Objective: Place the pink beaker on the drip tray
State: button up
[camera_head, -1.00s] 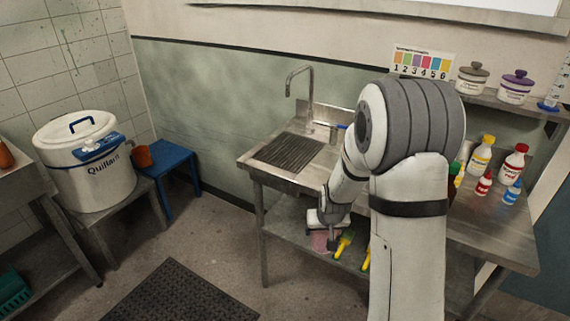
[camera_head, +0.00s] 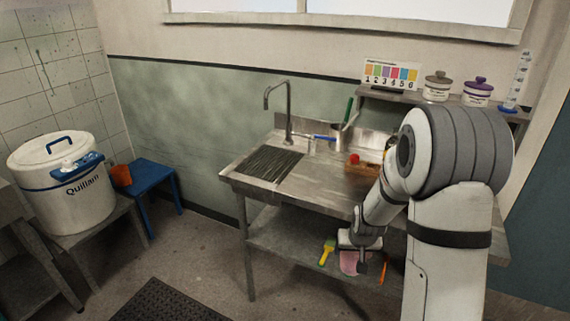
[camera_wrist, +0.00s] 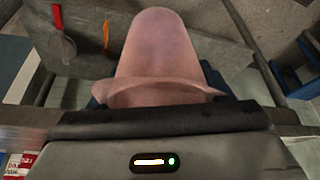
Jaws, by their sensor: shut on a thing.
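The pink beaker (camera_head: 349,262) hangs from my gripper (camera_head: 362,254) in the head view, low in front of the steel table and at about the height of its lower shelf. In the wrist view the pink beaker (camera_wrist: 160,50) fills the upper middle, its wide rim toward my gripper. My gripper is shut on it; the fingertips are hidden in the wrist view. The drip tray (camera_head: 268,165) appears to be the dark ribbed panel on the left of the steel table top, with nothing on it. It lies above and left of my gripper.
A steel table (camera_head: 320,190) has a tap (camera_head: 288,112) and a wooden block (camera_head: 362,167) on top. A yellow-green brush (camera_head: 327,251) and an orange tool (camera_head: 383,268) are by the lower shelf (camera_head: 290,235). A blue stool (camera_head: 150,177) and a white tub (camera_head: 62,180) stand left.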

aim_at(268, 163)
jog(key=u, duration=1.1)
jog(key=i, duration=0.1)
jog(key=z, duration=2.95)
jog(key=k, duration=0.8)
jog(key=u, duration=2.1)
jog(key=i, duration=0.9)
jog(key=u, duration=0.15)
